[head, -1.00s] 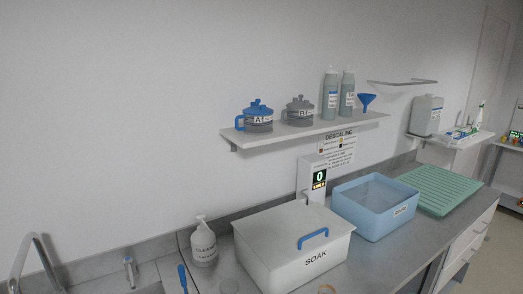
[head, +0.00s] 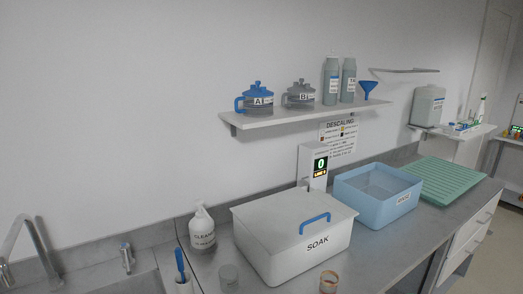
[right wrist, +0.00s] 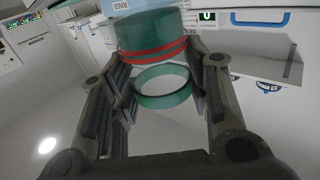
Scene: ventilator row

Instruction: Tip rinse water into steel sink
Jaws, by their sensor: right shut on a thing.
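The steel sink (head: 140,285) shows only in part at the lower left of the head view, with a curved tap (head: 38,250) over it. In the right wrist view my right gripper (right wrist: 160,62) is shut on a see-through green cup (right wrist: 152,32) with red bands. A pale green ring (right wrist: 163,87) shows nearer the camera between the fingers; I cannot tell whether it is the cup's rim or base. No water can be made out in the cup. Neither gripper shows in the head view.
A white SOAK box (head: 295,240) with a blue-handled lid, a blue tub (head: 372,205), a green ribbed mat (head: 440,178) and a cleaner bottle (head: 202,230) stand on the counter. A shelf (head: 300,118) hangs above.

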